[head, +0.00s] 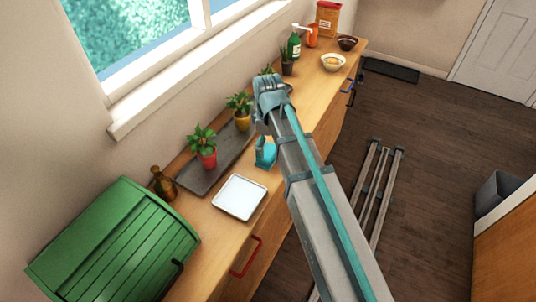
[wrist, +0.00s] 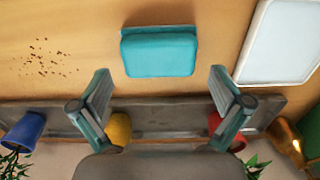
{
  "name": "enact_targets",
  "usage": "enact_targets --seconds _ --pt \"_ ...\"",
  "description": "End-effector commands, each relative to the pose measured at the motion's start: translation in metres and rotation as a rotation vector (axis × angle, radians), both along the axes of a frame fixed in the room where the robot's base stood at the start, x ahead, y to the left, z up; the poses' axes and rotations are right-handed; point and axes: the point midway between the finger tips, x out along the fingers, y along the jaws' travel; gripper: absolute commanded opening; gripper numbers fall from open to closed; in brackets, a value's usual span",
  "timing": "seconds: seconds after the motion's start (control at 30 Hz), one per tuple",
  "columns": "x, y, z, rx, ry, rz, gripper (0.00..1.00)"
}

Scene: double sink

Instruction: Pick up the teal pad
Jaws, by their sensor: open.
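The teal pad (wrist: 159,52) lies on the wooden counter in the wrist view, a soft-edged block with its long side across the picture. In the head view it shows as a small teal shape (head: 265,155) beside my arm, partly hidden. My gripper (wrist: 160,73) is open and empty, its two fingers apart to the left and right of the pad's near edge in the picture. I cannot tell its height above the pad. In the head view my arm hides most of the gripper.
A white square tray (head: 240,196) lies close to the pad. A dark long tray (head: 188,180) runs along the wall side with potted plants, including a red pot (head: 207,158). A green bread box (head: 115,245) stands nearer. Dark crumbs (wrist: 50,58) lie left of the pad.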

Motion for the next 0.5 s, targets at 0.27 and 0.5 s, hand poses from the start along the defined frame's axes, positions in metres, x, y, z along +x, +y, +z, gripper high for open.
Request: enact_targets --seconds 0.27,0.5 --pt "0.0 0.0 -0.029 -0.001 0.003 0.0 1.0" --pt "0.001 0.0 -0.038 0.0 0.0 0.0 1.0"
